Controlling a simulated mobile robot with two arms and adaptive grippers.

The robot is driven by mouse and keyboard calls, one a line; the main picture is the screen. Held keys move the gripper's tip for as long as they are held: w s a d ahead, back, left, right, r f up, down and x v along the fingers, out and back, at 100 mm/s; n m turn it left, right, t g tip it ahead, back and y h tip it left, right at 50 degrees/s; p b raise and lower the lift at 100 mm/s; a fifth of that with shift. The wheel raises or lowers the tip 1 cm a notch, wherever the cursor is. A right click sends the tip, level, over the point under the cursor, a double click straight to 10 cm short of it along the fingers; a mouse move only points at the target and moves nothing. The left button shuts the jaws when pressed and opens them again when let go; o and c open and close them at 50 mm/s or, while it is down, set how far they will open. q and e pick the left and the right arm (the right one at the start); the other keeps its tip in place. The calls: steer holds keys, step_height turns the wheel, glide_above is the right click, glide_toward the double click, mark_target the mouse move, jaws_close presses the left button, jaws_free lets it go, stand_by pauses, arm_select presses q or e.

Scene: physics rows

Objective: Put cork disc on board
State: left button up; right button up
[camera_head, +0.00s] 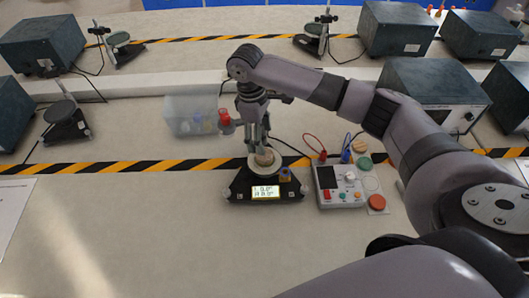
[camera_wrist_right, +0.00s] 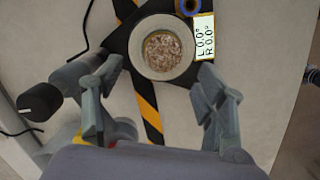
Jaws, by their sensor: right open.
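The cork disc (camera_wrist_right: 165,50), brown and speckled, lies inside a pale round ring or plate (camera_wrist_right: 140,35) in the right wrist view. In the head view the cork disc (camera_head: 264,157) shows small, partly behind my gripper, on the black stand with a lit display (camera_head: 240,186). My right gripper (camera_wrist_right: 157,88) is open, with one finger on each side below the ring and nothing between them. In the head view the right gripper (camera_head: 257,148) points down close over the plate. A pale board (camera_head: 371,184) at right carries a green disc, an orange disc and an empty circle outline.
A grey control box (camera_head: 340,184) with knobs stands between the stand and the board. A clear bin (camera_head: 190,114) and a red-capped item (camera_head: 225,118) are behind left. Cables run behind. Black-yellow tape (camera_head: 120,166) crosses the table. The front left table is free.

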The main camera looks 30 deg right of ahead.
mark_target(268, 158)
steer(key=shift+s+f, duration=0.15)
steer(key=shift+f, duration=0.3)
steer(key=f, duration=0.1)
steer(key=f+p, duration=0.1)
steer(key=f, duration=0.1)
steer(key=f+p, duration=0.1)
steer(key=shift+s+f, duration=0.25)
steer(key=shift+f, duration=0.25)
arm_select(q)
steer(key=shift+d+r, duration=0.2)
steer(key=shift+r, duration=0.9)
arm_select(e)
steer(key=shift+c, duration=0.3)
steer(key=c, duration=0.9)
steer(key=shift+r, duration=0.2)
